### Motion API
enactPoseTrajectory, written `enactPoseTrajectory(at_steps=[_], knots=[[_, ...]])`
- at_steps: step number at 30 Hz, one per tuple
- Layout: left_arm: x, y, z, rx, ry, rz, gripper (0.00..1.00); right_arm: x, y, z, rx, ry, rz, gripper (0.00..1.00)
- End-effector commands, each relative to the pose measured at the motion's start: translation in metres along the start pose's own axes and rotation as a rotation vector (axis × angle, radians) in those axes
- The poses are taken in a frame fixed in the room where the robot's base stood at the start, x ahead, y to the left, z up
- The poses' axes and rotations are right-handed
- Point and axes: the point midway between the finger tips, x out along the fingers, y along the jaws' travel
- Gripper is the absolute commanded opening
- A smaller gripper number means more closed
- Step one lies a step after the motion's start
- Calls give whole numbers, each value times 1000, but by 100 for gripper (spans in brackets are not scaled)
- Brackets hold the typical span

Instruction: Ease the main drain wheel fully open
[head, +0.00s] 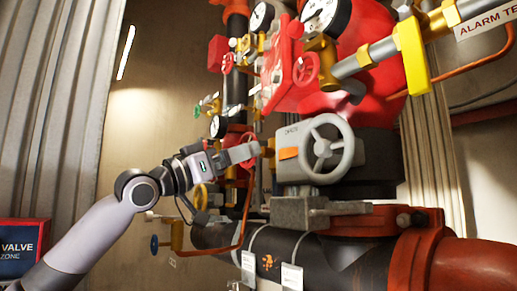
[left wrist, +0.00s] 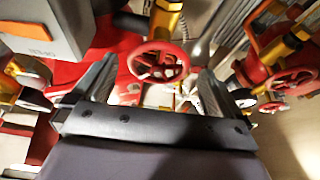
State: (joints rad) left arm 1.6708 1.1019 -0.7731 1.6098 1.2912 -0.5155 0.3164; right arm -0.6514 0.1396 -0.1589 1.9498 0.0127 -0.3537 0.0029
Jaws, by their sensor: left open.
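In the left wrist view a red spoked handwheel (left wrist: 158,62) stands between and beyond the fingers of my open left gripper (left wrist: 157,84). The fingers point toward it; I cannot tell whether they touch it. In the head view my left gripper (head: 246,152) is at the pipework left of the grey gearbox, and it hides part of what lies behind it. No readable label shows which wheel is the main drain. My right gripper is not in view.
A grey handwheel (head: 327,148) on the gearbox (head: 293,168) is right of my gripper. Other wheels are red (head: 305,68), yellow (head: 200,197) and blue (head: 154,244). A second red wheel (left wrist: 293,78) is right in the wrist view. A large black pipe (head: 270,247) runs below.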

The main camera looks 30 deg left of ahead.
Motion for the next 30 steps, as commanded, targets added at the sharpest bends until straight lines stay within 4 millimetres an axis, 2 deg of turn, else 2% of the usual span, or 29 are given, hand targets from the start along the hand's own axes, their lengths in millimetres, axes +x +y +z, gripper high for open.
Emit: enactPoseTrajectory(at_steps=[3, 9, 13, 20, 21, 25, 30], knots=[[22, 1, -4, -1, -1, 2, 100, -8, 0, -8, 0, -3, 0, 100], [48, 0, -2, 0, 0, 1, 100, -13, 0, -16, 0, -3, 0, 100], [55, 0, -1, 1, 0, 0, 100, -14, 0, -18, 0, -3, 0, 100], [55, 0, 0, 2, -1, 0, 100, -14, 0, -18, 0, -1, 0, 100], [55, 0, 0, 2, -1, 0, 97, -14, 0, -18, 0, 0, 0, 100], [55, 0, 0, 1, -1, 0, 55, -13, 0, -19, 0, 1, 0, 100], [55, 0, 0, -1, -1, -1, 55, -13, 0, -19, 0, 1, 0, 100]])
